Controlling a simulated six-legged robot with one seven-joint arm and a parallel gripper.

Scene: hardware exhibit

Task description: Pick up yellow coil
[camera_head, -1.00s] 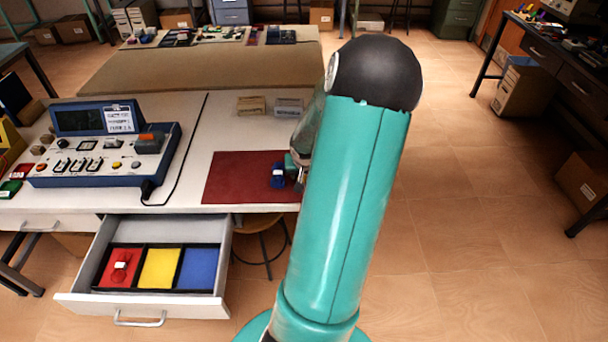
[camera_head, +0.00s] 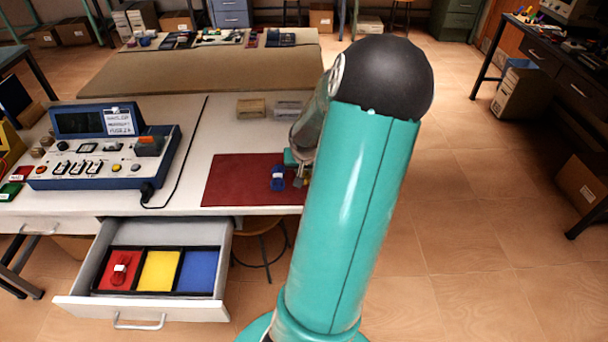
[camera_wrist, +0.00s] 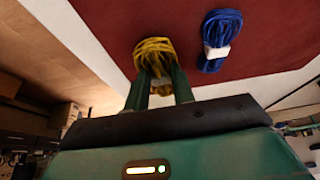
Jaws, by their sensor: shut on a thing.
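The yellow coil (camera_wrist: 153,54) is a bundle of yellow wire with a pale band, in the middle of the wrist view. My gripper (camera_wrist: 157,75) is shut on it, one green finger on each side of the band. The coil appears over the red mat (camera_head: 228,180); I cannot tell whether it is clear of it. In the head view my arm hides most of the gripper and coil. A blue coil (camera_wrist: 220,40) with a white band lies on the mat, apart from my gripper; it also shows in the head view (camera_head: 277,179).
An open drawer (camera_head: 90,268) below the table has red, yellow and blue compartments; a red coil (camera_head: 120,269) lies in the red one. A blue-framed control panel (camera_head: 107,150) stands on the left of the table. Two small blocks (camera_head: 251,109) sit behind the mat.

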